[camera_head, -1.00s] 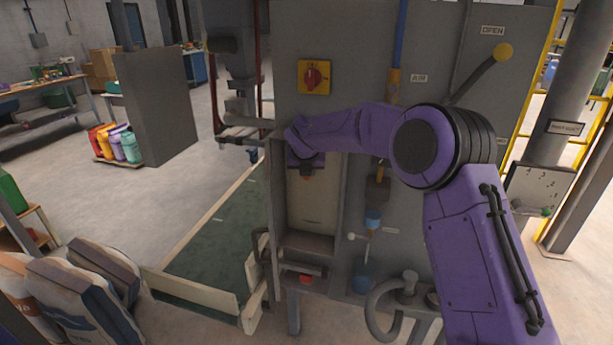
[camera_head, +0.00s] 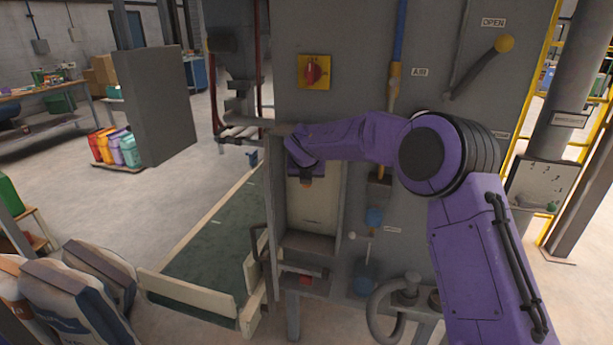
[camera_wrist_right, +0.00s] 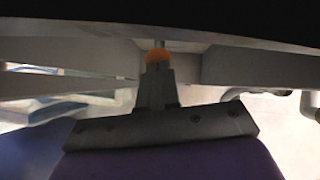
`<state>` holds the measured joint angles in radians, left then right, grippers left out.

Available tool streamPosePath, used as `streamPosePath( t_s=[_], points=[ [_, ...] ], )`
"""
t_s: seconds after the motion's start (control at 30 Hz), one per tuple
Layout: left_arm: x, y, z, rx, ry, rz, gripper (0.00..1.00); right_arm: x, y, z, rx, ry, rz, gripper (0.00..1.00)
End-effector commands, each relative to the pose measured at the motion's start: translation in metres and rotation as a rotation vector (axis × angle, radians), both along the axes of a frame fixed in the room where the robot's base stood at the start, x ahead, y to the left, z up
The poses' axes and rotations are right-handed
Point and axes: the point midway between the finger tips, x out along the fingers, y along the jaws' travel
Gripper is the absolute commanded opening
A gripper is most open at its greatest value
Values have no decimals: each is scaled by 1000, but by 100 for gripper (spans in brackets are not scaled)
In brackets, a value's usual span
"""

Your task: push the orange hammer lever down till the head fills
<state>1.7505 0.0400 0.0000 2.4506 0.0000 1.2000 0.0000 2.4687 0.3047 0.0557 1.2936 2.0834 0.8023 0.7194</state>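The grey sack filler (camera_head: 365,40) stands in front of me. My purple right arm reaches across its front from the right, with the wrist bent down at the recess on the left. In the right wrist view the right gripper (camera_wrist_right: 156,85) shows as two dark fingers together, shut. The orange rounded end of the hammer lever (camera_wrist_right: 158,56) is right at the fingertips; whether they touch cannot be told. A small orange patch, seemingly the same lever end, shows below the wrist in the head view (camera_head: 306,182). The rest of the lever is hidden. My left gripper is out of view.
A pale-framed green bed (camera_head: 215,245) is left of the filler.

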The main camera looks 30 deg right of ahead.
Motion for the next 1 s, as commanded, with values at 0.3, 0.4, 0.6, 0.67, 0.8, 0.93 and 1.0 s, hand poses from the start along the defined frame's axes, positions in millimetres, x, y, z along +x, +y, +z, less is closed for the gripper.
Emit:
streamPosePath(
  t_s=[0.3,0.4,0.6,0.67,0.8,0.93,1.0],
  points=[
    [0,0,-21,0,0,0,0,-24,16,6,2,5,-2,0],
    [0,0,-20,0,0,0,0,-24,16,7,2,4,-2,0],
    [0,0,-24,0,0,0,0,-28,19,15,3,-1,-2,0],
    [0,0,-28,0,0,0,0,-33,23,22,2,-2,0,0],
    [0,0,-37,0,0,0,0,-49,34,46,2,-3,-1,0],
    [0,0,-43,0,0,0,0,-63,44,68,3,-1,-2,0],
    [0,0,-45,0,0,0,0,-69,48,77,2,0,-2,0]
  ],
)
